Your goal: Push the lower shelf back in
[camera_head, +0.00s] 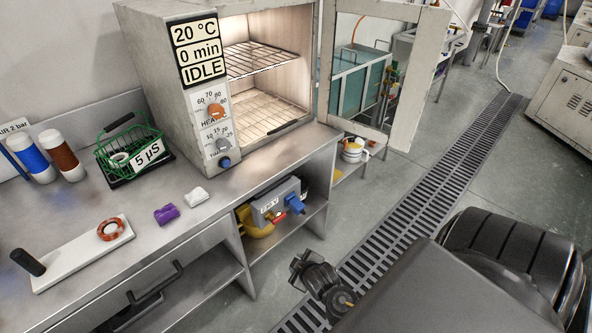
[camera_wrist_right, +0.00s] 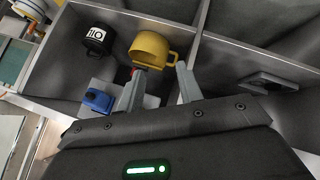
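The oven (camera_head: 165,60) stands on the bench with its door (camera_head: 408,85) swung open to the right. Its lower wire shelf (camera_head: 262,110) lies low in the lit chamber. I cannot tell how far its front edge sits from the opening. The upper wire shelf (camera_head: 258,57) is above it. My right gripper (camera_head: 318,282) is low, in front of the bench's open compartment, well below the oven. In the right wrist view its two grey fingers (camera_wrist_right: 157,78) are apart, with nothing clearly held. My left gripper is not in view.
Under the bench are a grey box with a blue plug (camera_head: 295,203) and a yellow mug (camera_wrist_right: 152,47); a black mug (camera_wrist_right: 97,38) shows in the wrist view. A green wire basket (camera_head: 130,145) stands left of the oven. Floor right of the bench is open, with a drain grate (camera_head: 430,190).

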